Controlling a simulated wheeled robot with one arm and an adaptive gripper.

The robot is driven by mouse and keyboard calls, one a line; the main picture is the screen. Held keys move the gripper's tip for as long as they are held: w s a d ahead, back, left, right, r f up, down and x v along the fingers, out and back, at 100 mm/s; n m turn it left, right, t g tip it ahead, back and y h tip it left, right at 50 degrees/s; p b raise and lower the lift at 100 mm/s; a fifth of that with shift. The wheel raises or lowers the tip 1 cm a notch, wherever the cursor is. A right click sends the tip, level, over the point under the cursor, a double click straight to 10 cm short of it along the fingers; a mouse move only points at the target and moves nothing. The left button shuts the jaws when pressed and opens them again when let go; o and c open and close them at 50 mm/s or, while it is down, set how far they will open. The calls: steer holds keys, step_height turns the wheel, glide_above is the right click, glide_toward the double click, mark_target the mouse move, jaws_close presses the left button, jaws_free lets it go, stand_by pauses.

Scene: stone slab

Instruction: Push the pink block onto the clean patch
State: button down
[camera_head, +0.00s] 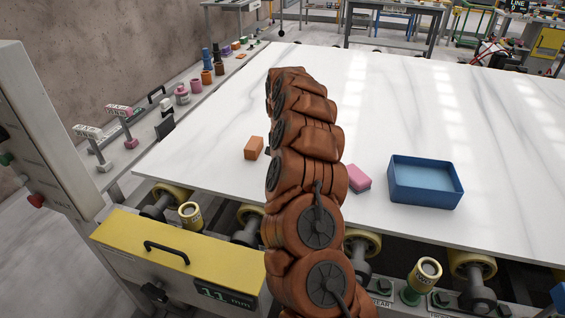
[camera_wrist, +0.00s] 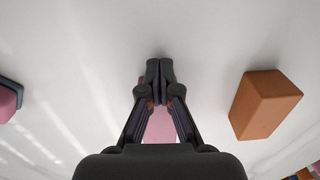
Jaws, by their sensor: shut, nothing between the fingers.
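My gripper (camera_wrist: 160,68) is shut and empty over the slab. In the head view my arm hides the gripper. I cannot make out a distinct clean patch in either view.
An orange block (camera_head: 254,147) lies left of my arm; in the wrist view it stands to the right (camera_wrist: 265,103). A blue tray (camera_head: 425,193) sits right of the pink block. A pink, dark-edged thing (camera_wrist: 8,100) is cut off at the wrist view's left. The far slab is clear.

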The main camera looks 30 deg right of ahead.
steer(key=shift+s+a+b, duration=0.6)
steer(key=shift+a, duration=0.2)
steer(key=shift+s+a+b, duration=0.55)
steer(key=shift+a, duration=0.25)
step_height(320, 180, up, 10)
steer(key=b, duration=0.1)
steer(key=s+a+r+n+p, duration=0.2)
steer(key=s+a+r+n, duration=0.25)
steer(key=s+a, duration=0.4)
steer(key=s+a+r+n+p, duration=0.25)
steer(key=s+a+r, duration=0.25)
steer(key=s+a, duration=0.4)
steer(key=s+a+f+n+g+p, duration=0.1)
steer(key=s+a, duration=0.1)
steer(key=s, duration=1)
steer(key=s+a+f+n+p, duration=0.2)
steer(key=s+a, duration=0.1)
steer(key=s, duration=0.9)
steer(key=shift+a+f+g, duration=0.15)
steer(key=shift+g, duration=0.25)
